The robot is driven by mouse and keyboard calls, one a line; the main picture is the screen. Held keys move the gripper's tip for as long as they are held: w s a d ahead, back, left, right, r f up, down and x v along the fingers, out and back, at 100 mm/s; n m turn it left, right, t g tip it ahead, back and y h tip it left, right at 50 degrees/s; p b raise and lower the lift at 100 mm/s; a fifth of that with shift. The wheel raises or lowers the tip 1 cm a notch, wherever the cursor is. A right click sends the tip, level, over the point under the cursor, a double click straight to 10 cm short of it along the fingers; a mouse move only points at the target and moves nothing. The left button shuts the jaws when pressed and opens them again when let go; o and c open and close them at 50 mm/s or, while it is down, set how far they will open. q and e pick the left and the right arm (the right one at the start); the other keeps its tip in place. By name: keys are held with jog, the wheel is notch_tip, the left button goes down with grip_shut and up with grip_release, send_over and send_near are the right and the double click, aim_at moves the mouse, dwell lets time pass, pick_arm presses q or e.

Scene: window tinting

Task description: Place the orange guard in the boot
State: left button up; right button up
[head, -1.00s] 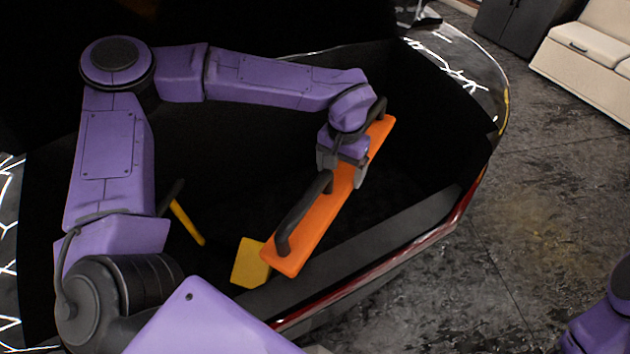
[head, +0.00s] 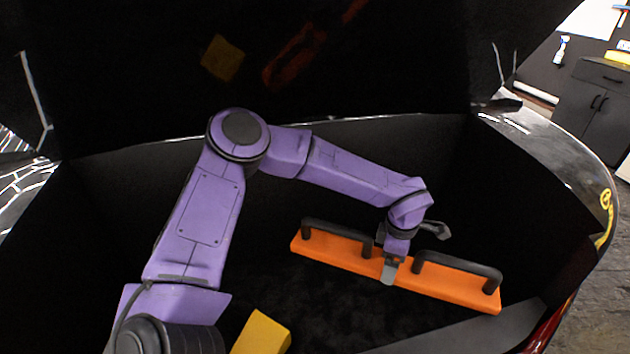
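The orange guard (head: 345,255) is a long flat board with two black handles on top. It is inside the dark boot (head: 110,230), lying across its right half and sloping down to the right. My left gripper (head: 390,268) is at the guard's middle, between the two handles. One grey finger shows against the near edge; the far finger is hidden. It looks shut on the board. I cannot tell whether the guard touches the dark boot floor. My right gripper is out of view.
A yellow block (head: 262,335) is in the boot at the near side, left of the guard. The grey boot sill (head: 470,335) runs along the near right. Faint orange and yellow reflections show on the dark surface above. A grey cabinet (head: 592,105) stands outside at right.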

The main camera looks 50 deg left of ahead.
pick_arm(q)
jog(key=f+n+b, duration=0.1)
jog(key=f+n, duration=0.1)
jog(key=w+a+f+n+b, duration=0.1)
jog(key=f+n, duration=0.1)
jog(key=w+f+n+b, duration=0.1)
jog(key=f+n, duration=0.1)
jog(key=shift+w+a+f+b, duration=0.15)
jog(key=shift+a+f+b, duration=0.05)
jog(key=shift+f+b, duration=0.15)
jog(key=shift+c, duration=0.7)
jog(key=n+b, duration=0.4)
jog(key=n, duration=0.2)
send_over(374, 305)
notch_tip(374, 305, down, 8)
notch_tip(374, 305, down, 9)
jog(key=shift+f+b, duration=0.1)
jog(key=shift+b, duration=0.25)
jog(key=o, duration=1.5)
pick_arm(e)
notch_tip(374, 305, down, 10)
pick_arm(q)
notch_tip(374, 305, up, 12)
jog(key=shift+r, duration=0.15)
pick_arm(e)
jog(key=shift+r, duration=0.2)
